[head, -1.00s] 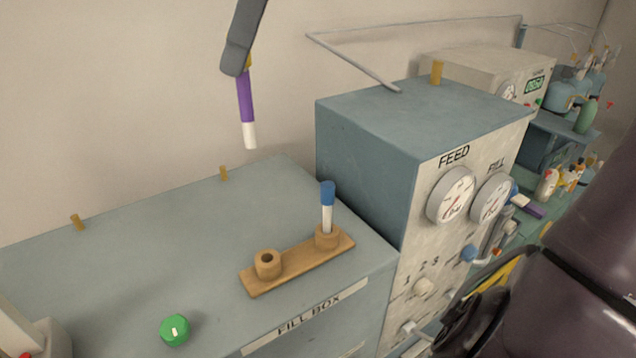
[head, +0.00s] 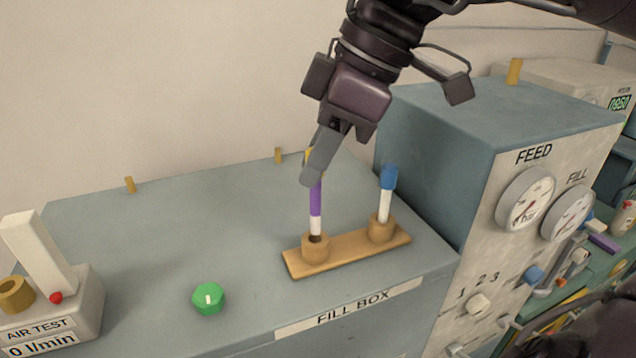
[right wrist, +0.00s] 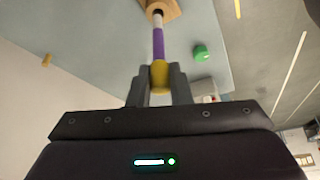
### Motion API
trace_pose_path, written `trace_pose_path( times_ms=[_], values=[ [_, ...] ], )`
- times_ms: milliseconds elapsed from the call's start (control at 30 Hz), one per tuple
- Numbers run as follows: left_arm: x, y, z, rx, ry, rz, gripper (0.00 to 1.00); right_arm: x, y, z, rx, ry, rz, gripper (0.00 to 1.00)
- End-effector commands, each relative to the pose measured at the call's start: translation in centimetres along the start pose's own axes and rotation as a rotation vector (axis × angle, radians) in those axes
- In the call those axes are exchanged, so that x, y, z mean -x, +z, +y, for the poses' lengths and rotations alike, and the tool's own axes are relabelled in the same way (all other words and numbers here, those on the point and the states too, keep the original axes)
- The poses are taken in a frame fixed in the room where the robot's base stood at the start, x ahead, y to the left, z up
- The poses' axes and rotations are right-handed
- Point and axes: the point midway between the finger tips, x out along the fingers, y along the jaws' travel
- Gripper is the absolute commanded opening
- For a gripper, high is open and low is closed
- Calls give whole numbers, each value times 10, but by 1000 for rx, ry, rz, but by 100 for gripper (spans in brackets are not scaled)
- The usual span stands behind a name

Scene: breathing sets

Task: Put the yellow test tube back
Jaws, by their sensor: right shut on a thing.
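The yellow-capped test tube, with a purple band (head: 316,198) and a white lower end, hangs nearly upright. My right gripper (head: 314,172) is shut on its yellow cap, which shows between the fingers in the right wrist view (right wrist: 159,76). The tube's lower end is at the mouth of the empty left socket (head: 316,250) of the wooden rack (head: 345,253); I cannot tell whether it is inside the hole. A blue-capped tube (head: 387,195) stands in the right socket. The socket also shows beyond the tube in the right wrist view (right wrist: 158,9). My left gripper is out of view.
The rack lies on the grey-blue fill box (head: 200,250) near its front edge. A green knob (head: 208,298) and a white air test device (head: 60,300) are to the left. The taller feed box (head: 440,135) rises close on the right.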

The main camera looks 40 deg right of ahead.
Motion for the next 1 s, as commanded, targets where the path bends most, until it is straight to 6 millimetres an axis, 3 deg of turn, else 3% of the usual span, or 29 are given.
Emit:
trace_pose_path(
  times_ms=[300,700,733,800,867,1000],
  values=[
    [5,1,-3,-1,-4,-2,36,-33,15,-1,0,-3,1,0],
    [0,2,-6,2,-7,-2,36,-39,18,0,0,-1,0,0],
    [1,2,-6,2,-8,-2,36,-38,17,0,0,0,0,22],
    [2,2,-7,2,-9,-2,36,-37,17,0,0,0,0,31],
    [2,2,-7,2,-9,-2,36,-37,17,0,0,-1,0,39],
    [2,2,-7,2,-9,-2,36,-37,17,0,0,-1,0,40]
  ],
)
